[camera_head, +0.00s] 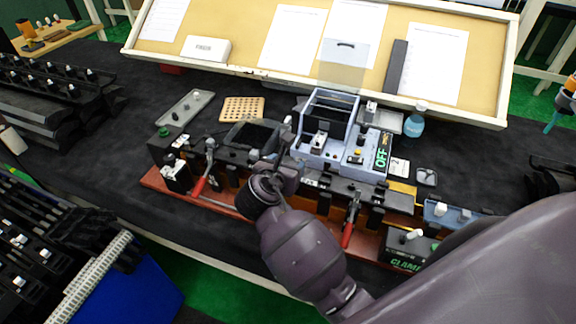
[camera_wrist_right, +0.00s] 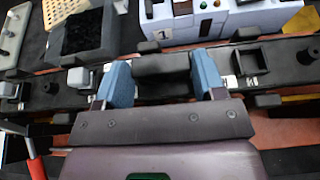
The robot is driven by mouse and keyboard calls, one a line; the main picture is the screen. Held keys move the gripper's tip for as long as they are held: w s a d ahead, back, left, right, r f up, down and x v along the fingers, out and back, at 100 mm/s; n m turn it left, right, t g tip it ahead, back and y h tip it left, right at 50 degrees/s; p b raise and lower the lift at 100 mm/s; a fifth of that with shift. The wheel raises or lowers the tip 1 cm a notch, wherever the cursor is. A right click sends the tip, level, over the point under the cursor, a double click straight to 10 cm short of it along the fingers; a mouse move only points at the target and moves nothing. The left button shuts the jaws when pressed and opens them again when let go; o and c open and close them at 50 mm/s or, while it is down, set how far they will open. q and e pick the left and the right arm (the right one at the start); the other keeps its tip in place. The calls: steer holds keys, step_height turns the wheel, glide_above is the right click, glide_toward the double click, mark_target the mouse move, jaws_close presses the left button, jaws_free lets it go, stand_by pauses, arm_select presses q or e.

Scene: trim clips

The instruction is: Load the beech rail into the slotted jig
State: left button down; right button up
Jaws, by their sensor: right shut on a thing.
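The jig is a long red-brown base (camera_head: 160,182) with black slotted blocks and red-handled clamps (camera_head: 348,234) along it. A dark bar with small pale clips (camera_wrist_right: 240,82) runs across the jig in the wrist view. My right gripper (camera_head: 284,172) is over the middle of the jig. In the wrist view its blue fingertips (camera_wrist_right: 162,78) are closed on a dark section between them. I cannot tell whether this is the beech rail; a yellow wood-coloured piece (camera_head: 402,187) shows at the jig's right. My arm hides part of the jig. My left gripper is not in view.
Behind the jig stand a grey-blue machine (camera_head: 310,145) with a green OFF display, a dark open bin (camera_head: 252,133) and a blue bottle (camera_head: 414,122). A tan perforated board (camera_head: 242,108) and a grey tray (camera_head: 186,108) lie left. Black racks (camera_head: 45,85) stand far left.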

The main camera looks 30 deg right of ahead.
steer(key=shift+w+a, duration=0.35)
stand_by(0.3)
steer(key=o, duration=1.2)
steer(key=shift+f, duration=0.1)
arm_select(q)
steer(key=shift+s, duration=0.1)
arm_select(e)
steer(key=shift+a, duration=0.1)
